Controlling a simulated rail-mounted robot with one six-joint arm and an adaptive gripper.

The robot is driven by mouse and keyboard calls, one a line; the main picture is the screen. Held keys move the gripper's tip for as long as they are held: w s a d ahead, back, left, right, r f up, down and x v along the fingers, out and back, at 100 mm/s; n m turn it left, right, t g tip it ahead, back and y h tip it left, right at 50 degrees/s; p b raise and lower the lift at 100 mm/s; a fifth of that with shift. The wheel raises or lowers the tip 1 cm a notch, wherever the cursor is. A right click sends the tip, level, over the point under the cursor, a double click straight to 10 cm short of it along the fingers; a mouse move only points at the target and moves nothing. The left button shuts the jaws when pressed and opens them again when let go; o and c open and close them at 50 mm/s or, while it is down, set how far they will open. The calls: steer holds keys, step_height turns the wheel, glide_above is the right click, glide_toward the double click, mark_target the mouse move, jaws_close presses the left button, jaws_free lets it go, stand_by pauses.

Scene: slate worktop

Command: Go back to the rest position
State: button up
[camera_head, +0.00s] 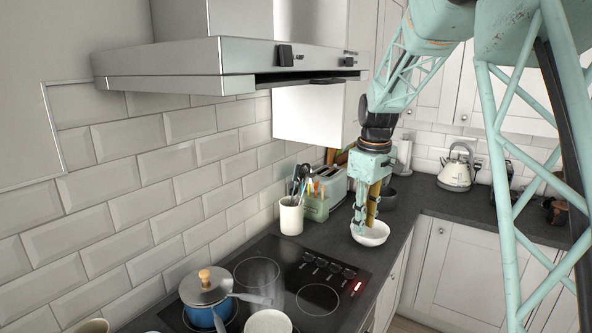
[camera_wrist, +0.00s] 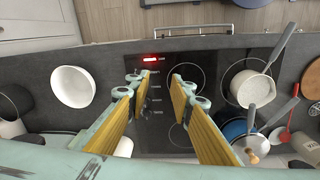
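My gripper (camera_head: 362,222) is teal with yellow finger pads and points down. In the wrist view my gripper (camera_wrist: 161,82) has its two fingers spread with a clear gap, and nothing is between them. Below the gap lies the black hob (camera_wrist: 153,120) with its lit red display. In the head view the fingertips overlap a white bowl (camera_head: 371,237). In the wrist view the white bowl (camera_wrist: 73,86) sits apart, to the left of the fingers.
A blue pot (camera_head: 205,314) with a lid and a white pan (camera_head: 268,322) stand on the hob. A utensil crock (camera_head: 291,217) and a green toaster (camera_head: 322,205) stand by the tiled wall. A kettle (camera_head: 456,172) is at the back. A range hood (camera_head: 180,68) juts out above.

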steer(key=s+r+m+b, duration=0.1)
steer(key=s+r, duration=0.3)
steer(key=s, duration=0.4)
steer(key=s+r+m+t+b, duration=0.15)
steer(key=s+r, duration=0.25)
steer(key=s, duration=0.5)
steer(key=s+r+m, duration=0.2)
steer(key=s+r, duration=0.2)
steer(key=s, duration=0.4)
steer(key=s+f+m+b, duration=0.1)
steer(key=s+f+m, duration=0.1)
steer(key=s, duration=1.2)
steer(key=s+f+m+t+b, duration=0.1)
steer(key=s+f+m+b, duration=0.1)
steer(key=s, duration=1.1)
steer(key=shift+s+d+f, duration=0.25)
steer(key=shift+s, duration=0.1)
